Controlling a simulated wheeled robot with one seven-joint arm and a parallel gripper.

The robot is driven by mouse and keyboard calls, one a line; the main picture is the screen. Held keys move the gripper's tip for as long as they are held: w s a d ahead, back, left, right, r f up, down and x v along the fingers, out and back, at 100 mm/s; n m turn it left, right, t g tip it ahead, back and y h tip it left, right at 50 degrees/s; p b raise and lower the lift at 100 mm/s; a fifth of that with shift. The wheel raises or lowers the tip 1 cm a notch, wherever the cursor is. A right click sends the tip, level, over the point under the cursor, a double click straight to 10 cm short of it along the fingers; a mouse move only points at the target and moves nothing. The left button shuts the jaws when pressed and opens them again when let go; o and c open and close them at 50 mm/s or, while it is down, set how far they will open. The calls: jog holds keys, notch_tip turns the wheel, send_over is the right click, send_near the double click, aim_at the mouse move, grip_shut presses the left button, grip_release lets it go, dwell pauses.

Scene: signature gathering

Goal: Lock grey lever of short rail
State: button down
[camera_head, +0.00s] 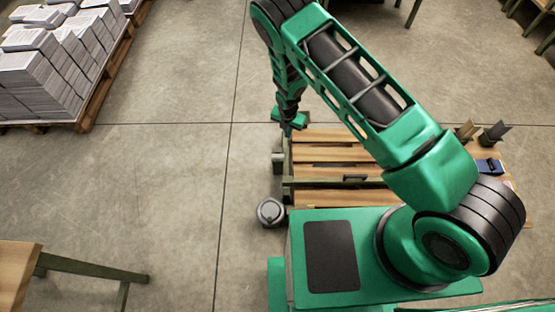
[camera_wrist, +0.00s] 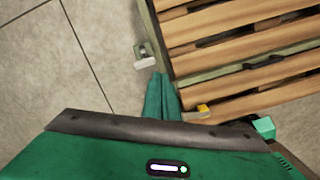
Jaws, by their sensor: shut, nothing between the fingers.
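My gripper (camera_wrist: 161,82) shows in the wrist view with its two green fingers together and nothing between them. In the head view my gripper (camera_head: 288,128) points down beside the far left corner of the slatted wooden bench (camera_head: 330,170). A light grey lever (camera_wrist: 145,63) sits on a small bracket off the bench's short green rail (camera_wrist: 156,40), just left of and ahead of my fingertips. They look apart, though the height gap is hard to judge. A yellow-orange lever or block (camera_wrist: 203,107) lies to the right of the fingers. The lever's lock state is unclear.
A grey round device (camera_head: 271,211) stands on the floor left of the bench. Tools and a blue item (camera_head: 489,166) lie on the bench's right side. Paper stacks (camera_head: 60,55) fill a pallet at upper left. The floor between is clear.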

aim_at(278, 157)
jog(key=s+a+f+n, duration=0.2)
jog(key=f, duration=0.4)
jog(key=s+a+f+n, duration=0.2)
jog(key=s+f+n, duration=0.1)
jog(key=f, duration=0.2)
jog(key=shift+s+a+f+y, duration=0.3)
jog(key=shift+s+f, duration=0.05)
jog(key=shift+f, duration=0.05)
notch_tip(278, 157, down, 10)
jog(key=w, duration=0.1)
jog(key=shift+w+d+r, duration=0.1)
jog(key=shift+w+r, duration=0.2)
jog(key=shift+w, duration=0.3)
jog(key=shift+w+a+r, duration=0.1)
jog(key=shift+w+r, duration=0.2)
jog(key=shift+w, duration=0.35)
jog(key=shift+w+d+r, duration=0.1)
jog(key=shift+w+r, duration=0.2)
jog(key=shift+w, duration=0.3)
